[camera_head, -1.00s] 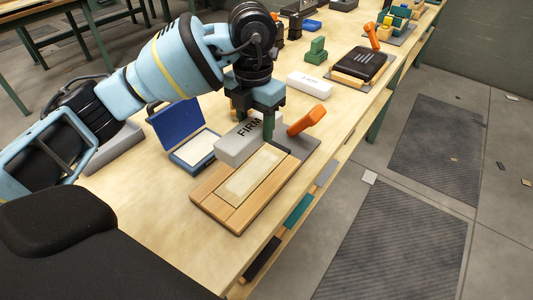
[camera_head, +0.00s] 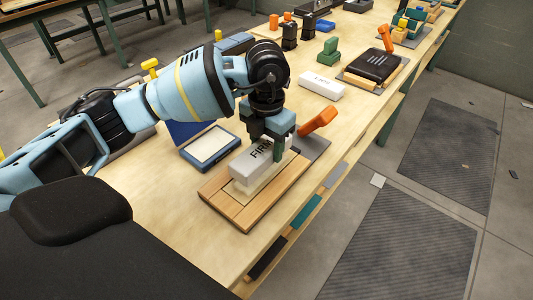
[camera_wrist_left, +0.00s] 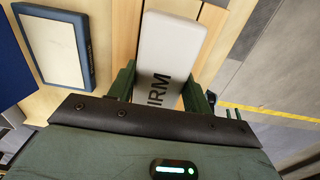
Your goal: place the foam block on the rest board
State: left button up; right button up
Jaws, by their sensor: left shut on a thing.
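The foam block (camera_head: 247,170) is a pale grey-white bar marked FIRM. My left gripper (camera_head: 267,146) is shut across its far part, and it also shows in the left wrist view (camera_wrist_left: 160,92), one finger on each long side. The rest board (camera_head: 240,213) is a wooden board with a pale inset panel. The block is over this inset, roughly in line with the board's length. I cannot tell whether it touches the panel. In the wrist view the block (camera_wrist_left: 168,40) lies between the board's wooden strips (camera_wrist_left: 126,28). My right gripper is not in view.
A blue case with a pale pad (camera_head: 209,146) stands just left of the board. An orange-handled tool (camera_head: 320,121) is on a dark plate at the board's far end. A second white block (camera_head: 322,86) lies farther back. The table's right edge is close to the board.

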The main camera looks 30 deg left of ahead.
aim_at(267, 155)
pick_arm(q)
jog(key=shift+f, duration=1.6)
jog(key=shift+f, duration=0.15)
jog(key=o, duration=1)
jog(key=shift+c, duration=0.2)
notch_tip(267, 155, up, 12)
jog(key=shift+r, duration=0.15)
